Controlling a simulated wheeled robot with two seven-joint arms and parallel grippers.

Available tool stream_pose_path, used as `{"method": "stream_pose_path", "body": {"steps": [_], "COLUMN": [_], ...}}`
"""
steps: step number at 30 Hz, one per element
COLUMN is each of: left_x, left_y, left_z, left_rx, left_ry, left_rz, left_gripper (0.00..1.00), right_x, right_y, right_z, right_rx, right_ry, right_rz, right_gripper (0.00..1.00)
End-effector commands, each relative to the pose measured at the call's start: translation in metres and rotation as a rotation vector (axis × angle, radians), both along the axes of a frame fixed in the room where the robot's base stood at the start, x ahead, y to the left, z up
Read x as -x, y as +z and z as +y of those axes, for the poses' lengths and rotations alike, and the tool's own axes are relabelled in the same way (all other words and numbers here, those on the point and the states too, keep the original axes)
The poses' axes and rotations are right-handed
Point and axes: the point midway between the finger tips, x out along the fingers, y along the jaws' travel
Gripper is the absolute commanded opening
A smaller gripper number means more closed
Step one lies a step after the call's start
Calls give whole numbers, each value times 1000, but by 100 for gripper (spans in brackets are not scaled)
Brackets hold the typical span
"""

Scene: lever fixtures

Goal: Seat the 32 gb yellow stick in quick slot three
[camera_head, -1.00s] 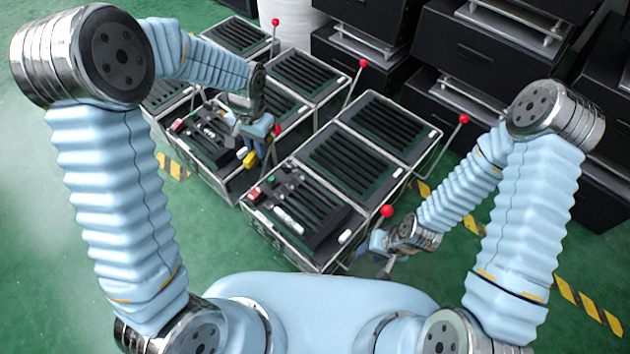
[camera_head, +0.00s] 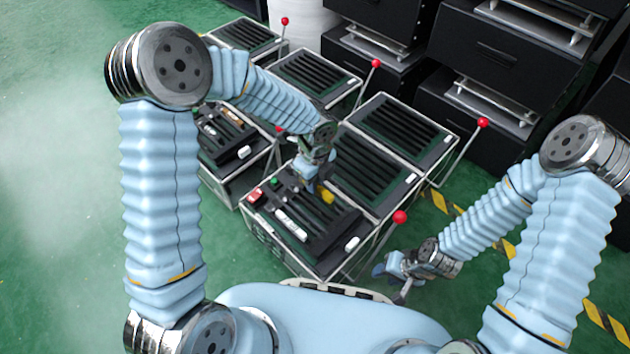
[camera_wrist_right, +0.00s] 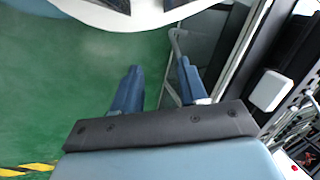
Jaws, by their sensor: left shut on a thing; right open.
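My left gripper (camera_head: 312,183) is shut on the yellow stick (camera_head: 327,197). It holds the stick over the far part of the near slotted box (camera_head: 318,255); the gap below cannot be judged. The stick's 32 gb marking is too small to read. The near box has dark slots, a red block (camera_head: 255,196), a green button (camera_head: 275,182) and white pieces (camera_head: 292,222). Slot numbers cannot be read. My right gripper (camera_head: 392,268) is open and empty beside the box's right front side. Its two blue fingers are apart in the right wrist view (camera_wrist_right: 160,90).
A red-knobbed lever (camera_head: 400,217) rises at the near box's right side. More slotted boxes (camera_head: 400,130) stand behind it, and another box (camera_head: 225,140) stands at left. Black cabinets (camera_head: 490,60) fill the back right. Green floor is clear at left.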

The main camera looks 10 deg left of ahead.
Motion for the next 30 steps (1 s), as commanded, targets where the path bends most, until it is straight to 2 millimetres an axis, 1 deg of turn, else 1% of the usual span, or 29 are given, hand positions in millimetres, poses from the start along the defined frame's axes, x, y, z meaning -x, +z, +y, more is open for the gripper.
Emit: {"method": "stream_pose_path", "body": {"steps": [5,6,11,18,21,25,30], "left_x": [-2,-2,-2,-2,-2,-2,-2], "left_y": [1,-5,-18,-45,-53,-58,-58], "left_z": [4,4,3,4,3,3,3], "left_rx": [-1,0,0,-1,-1,-1,0], "left_ry": [2,1,2,2,2,2,3], "left_rz": [1,0,0,1,1,1,0], "left_gripper": [0,0,0,0,0,0,0], "right_x": [0,0,0,-1,-1,-2,-2], "right_y": [4,-1,-12,-31,-37,-40,-40], "right_z": [0,0,0,0,0,0,0], "right_rx": [1,1,0,1,1,1,1], "right_ry": [0,-1,-2,-3,-5,-5,-5], "right_rz": [-1,-2,-2,-5,-7,-8,-8], "right_gripper": [43,43,43,43,43,43,43]}}
